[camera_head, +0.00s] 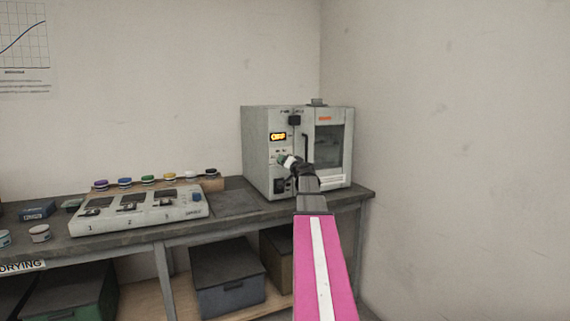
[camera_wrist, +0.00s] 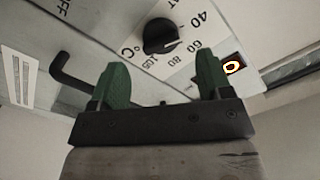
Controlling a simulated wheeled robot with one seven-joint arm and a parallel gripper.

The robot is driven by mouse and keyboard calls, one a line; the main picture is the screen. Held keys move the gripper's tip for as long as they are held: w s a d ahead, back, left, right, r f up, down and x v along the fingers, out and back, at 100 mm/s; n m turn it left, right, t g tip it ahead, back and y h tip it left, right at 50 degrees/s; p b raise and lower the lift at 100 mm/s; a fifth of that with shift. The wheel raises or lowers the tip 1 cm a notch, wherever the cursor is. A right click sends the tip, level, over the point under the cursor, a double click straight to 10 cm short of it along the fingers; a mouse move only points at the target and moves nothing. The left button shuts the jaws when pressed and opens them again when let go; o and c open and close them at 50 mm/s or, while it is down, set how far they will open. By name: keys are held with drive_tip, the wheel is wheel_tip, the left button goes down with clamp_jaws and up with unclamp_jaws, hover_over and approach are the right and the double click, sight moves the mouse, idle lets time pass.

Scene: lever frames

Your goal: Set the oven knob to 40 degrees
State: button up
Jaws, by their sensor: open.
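A dark door handle (camera_head: 306,148) stands out from the oven front. It also shows in the wrist view (camera_wrist: 75,75), left of my fingers. A three-station device (camera_head: 140,210) and several coloured-lid jars stand on the bench to the left. A wall closes the right side.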

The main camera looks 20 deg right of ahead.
drive_tip(key=s, duration=0.6)
drive_tip(key=shift+s, duration=0.15)
drive_tip(key=shift+f, duration=0.1)
drive_tip(key=s+a+f+n+g+y, duration=0.25)
drive_tip(key=a+f+g, duration=0.25)
drive_tip(key=a+f, duration=0.75)
drive_tip(key=s+a+f+n+g+y, duration=0.2)
drive_tip(key=s+a+f+n+g, duration=0.15)
drive_tip(key=a+f, duration=0.9)
drive_tip(key=s+a+f+g+h, duration=0.2)
drive_tip(key=s+a+f+g, duration=0.2)
drive_tip(key=s+f, duration=0.5)
drive_tip(key=s+a+f+n+g+h, duration=0.1)
drive_tip(key=s+a+f+g, duration=0.3)
drive_tip(key=s+f, duration=0.6)
drive_tip(key=shift+s+a+g+h, duration=0.35)
drive_tip(key=shift+s+g+h, duration=0.05)
drive_tip(key=shift+g+h, duration=0.35)
